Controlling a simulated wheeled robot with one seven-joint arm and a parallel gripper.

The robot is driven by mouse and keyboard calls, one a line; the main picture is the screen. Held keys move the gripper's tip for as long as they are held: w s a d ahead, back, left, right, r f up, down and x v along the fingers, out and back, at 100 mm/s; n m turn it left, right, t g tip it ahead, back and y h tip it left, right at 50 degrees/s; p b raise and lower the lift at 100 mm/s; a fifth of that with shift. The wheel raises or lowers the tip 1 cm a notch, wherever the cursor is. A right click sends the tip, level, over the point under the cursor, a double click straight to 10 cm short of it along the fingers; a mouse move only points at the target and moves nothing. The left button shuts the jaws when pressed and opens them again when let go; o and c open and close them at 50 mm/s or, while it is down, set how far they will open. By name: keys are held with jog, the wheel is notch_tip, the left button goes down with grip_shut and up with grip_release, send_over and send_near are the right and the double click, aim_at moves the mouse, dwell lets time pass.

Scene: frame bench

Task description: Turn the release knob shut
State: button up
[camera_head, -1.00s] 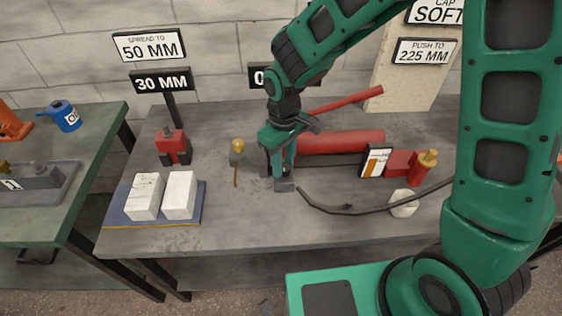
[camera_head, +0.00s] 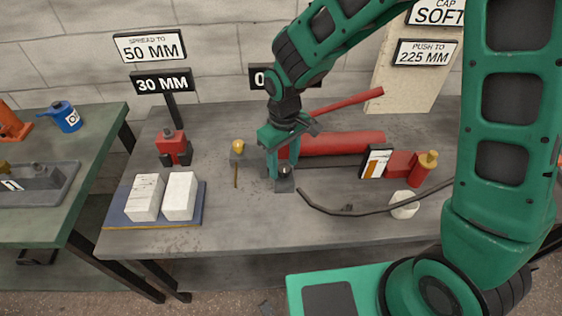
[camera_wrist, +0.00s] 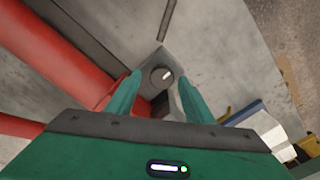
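The release knob (camera_wrist: 162,76) is a dark round cap with a white mark, on a grey block (camera_wrist: 176,60) at the end of the red pump. In the head view the knob (camera_head: 284,170) shows as a dark dome on the small grey block (camera_head: 285,185). My gripper (camera_wrist: 160,80) is open, its two green fingers apart, with the knob between or just beyond the tips in the wrist view. I cannot tell whether a finger touches it. In the head view my gripper (camera_head: 281,168) is right over the block.
A dark hose (camera_head: 345,209) runs right from near the block. The bench front is clear.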

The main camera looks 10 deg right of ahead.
aim_at(283, 167)
jog(key=shift+r, duration=0.1)
notch_tip(283, 167, up, 11)
jog(key=shift+f, duration=0.2)
dwell(0.4)
